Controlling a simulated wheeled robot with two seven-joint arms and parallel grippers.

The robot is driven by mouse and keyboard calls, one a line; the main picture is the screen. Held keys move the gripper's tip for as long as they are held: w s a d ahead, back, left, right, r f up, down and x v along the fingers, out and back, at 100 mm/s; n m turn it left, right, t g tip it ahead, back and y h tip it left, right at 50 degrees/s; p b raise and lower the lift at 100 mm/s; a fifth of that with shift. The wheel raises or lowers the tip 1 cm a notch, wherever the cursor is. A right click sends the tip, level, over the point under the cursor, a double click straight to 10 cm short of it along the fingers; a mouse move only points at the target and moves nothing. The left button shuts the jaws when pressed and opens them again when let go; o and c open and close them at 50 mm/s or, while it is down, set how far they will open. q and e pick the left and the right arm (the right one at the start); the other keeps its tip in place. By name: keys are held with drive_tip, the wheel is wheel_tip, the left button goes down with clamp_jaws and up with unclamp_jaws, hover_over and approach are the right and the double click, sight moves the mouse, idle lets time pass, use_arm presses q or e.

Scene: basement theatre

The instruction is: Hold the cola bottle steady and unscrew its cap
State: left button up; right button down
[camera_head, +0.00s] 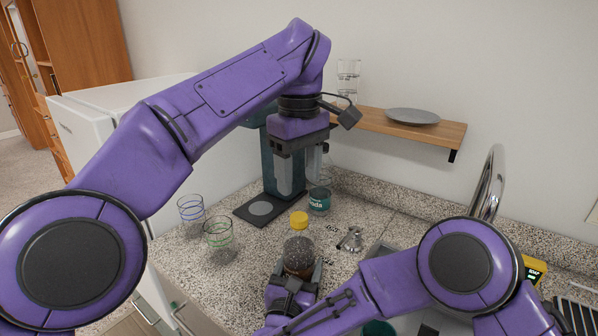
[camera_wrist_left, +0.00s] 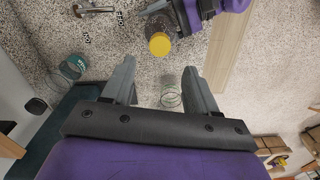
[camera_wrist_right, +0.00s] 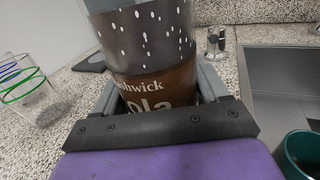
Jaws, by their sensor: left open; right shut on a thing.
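The cola bottle (camera_head: 298,258) stands upright on the speckled counter, with dark liquid and a yellow cap (camera_head: 299,220) on top. My right gripper (camera_head: 296,272) is shut around the bottle's lower body; the right wrist view shows the bottle's brown label (camera_wrist_right: 155,90) between the fingers. My left gripper (camera_head: 299,172) is open and empty, pointing down, above and behind the cap in the head view. In the left wrist view the cap (camera_wrist_left: 160,44) lies beyond the open fingers (camera_wrist_left: 158,85), apart from them.
Two striped glasses (camera_head: 218,232) (camera_head: 191,209) stand left of the bottle. A teal-labelled jar (camera_head: 319,199) and a soda maker (camera_head: 270,165) are behind. A shelf (camera_head: 390,126) hangs above.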

sight(299, 217)
use_arm(q)
drive_tip(key=shift+f+m, duration=0.1)
drive_tip(key=shift+m, duration=0.9)
drive_tip(key=shift+f, duration=0.3)
wheel_tip(299, 217, down, 7)
drive_tip(key=shift+f, duration=0.15)
